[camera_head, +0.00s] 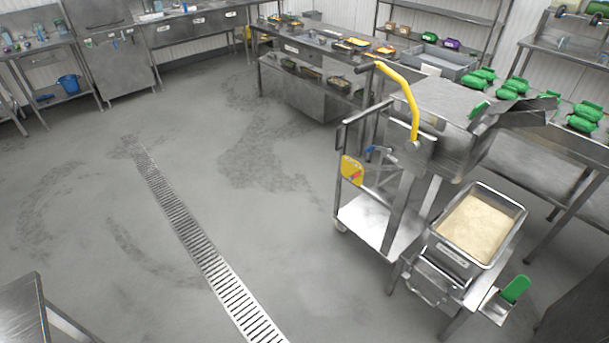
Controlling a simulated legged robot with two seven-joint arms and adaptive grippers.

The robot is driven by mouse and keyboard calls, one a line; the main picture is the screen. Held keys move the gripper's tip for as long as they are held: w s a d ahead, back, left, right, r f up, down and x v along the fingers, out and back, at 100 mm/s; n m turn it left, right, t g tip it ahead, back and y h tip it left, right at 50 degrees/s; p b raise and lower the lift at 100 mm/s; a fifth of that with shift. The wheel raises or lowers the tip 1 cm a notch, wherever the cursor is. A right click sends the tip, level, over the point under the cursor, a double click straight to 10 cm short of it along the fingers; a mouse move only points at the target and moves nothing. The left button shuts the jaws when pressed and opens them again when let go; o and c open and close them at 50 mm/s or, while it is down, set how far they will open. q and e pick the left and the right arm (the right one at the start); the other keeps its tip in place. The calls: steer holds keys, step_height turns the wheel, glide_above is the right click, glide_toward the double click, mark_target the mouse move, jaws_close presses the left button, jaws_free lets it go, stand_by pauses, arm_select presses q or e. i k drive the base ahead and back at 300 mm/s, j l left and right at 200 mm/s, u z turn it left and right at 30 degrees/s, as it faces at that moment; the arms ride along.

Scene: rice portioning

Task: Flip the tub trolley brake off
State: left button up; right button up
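A steel trolley frame (377,222) stands right of centre, with an upright handle at its left side and a low flat shelf. A yellow plate (352,170) hangs on its handle side. One caster (340,227) shows at its lower left corner. A steel tub (452,258) of pale rice sits on a stand at the front right, close against the trolley. I cannot make out a brake lever or its position. Neither of my grippers is in view.
A steel machine with a yellow lever (411,100) rises behind the tub. A green-handled scoop (514,290) lies in a holder right of the tub. Benches line the back and right. A drain grate (205,255) crosses the open floor. A bench corner (22,305) shows lower left.

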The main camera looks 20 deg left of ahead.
mark_target(359, 173)
steer(key=u, duration=0.1)
steer(key=i+j+u, duration=0.1)
steer(key=i+j, duration=0.15)
steer(key=i, duration=0.15)
steer(key=i+j+u, duration=0.1)
steer(key=i+j, duration=0.15)
steer(key=i, duration=0.2)
steer(key=i+j+u, duration=0.1)
steer(key=i, duration=0.35)
steer(key=i+j+u, duration=0.15)
steer(key=i, duration=0.3)
